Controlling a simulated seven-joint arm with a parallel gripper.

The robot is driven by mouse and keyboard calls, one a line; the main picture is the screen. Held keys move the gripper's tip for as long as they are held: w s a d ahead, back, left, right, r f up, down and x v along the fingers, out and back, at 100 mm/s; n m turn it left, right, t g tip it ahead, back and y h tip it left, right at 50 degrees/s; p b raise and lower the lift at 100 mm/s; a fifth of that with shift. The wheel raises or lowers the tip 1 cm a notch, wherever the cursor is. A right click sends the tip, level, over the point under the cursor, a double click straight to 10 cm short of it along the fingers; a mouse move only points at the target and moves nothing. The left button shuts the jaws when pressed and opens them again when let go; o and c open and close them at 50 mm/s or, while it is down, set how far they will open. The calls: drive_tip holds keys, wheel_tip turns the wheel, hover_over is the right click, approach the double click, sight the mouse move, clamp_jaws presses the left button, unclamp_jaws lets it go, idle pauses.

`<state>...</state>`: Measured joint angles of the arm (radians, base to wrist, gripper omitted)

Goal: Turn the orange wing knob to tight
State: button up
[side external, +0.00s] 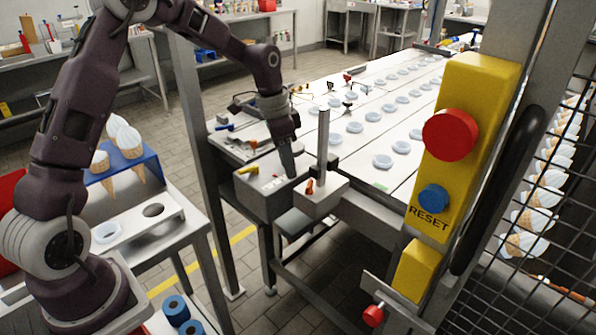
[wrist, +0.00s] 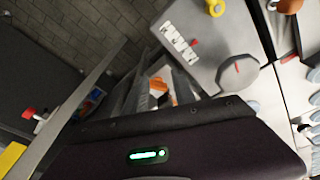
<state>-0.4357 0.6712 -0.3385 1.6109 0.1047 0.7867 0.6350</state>
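The orange wing knob (side external: 310,187) stands on a small metal box (side external: 325,201) beside an upright post at the near corner of the line. In the wrist view an orange part that looks like this knob (wrist: 158,86) shows in the gap between my fingers, partly hidden by them. My gripper (side external: 289,174) points down just left of the knob in the side view. Its fingers (wrist: 157,92) look apart, with nothing visibly clamped. I cannot tell whether they touch the knob. Any tight marking is too small or hidden to read.
A grey control box (side external: 262,196) with a yellow knob (side external: 247,170) lies beside my gripper. The wrist view shows its dial with a red pointer (wrist: 238,71). The upright post (side external: 323,145) stands close to the knob. A yellow reset panel (side external: 462,140) stands in the right foreground.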

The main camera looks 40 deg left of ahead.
sight(308, 186)
drive_tip(key=d+r+n+t+y, duration=0.25)
drive_tip(key=d+n, duration=0.35)
drive_tip(key=n, duration=0.5)
drive_tip(key=shift+n+y, duration=0.3)
drive_tip(key=shift+y, duration=0.25)
drive_tip(key=x, duration=0.7)
drive_tip(key=shift+s+f, duration=0.2)
drive_tip(key=shift+f, duration=0.2)
clamp_jaws()
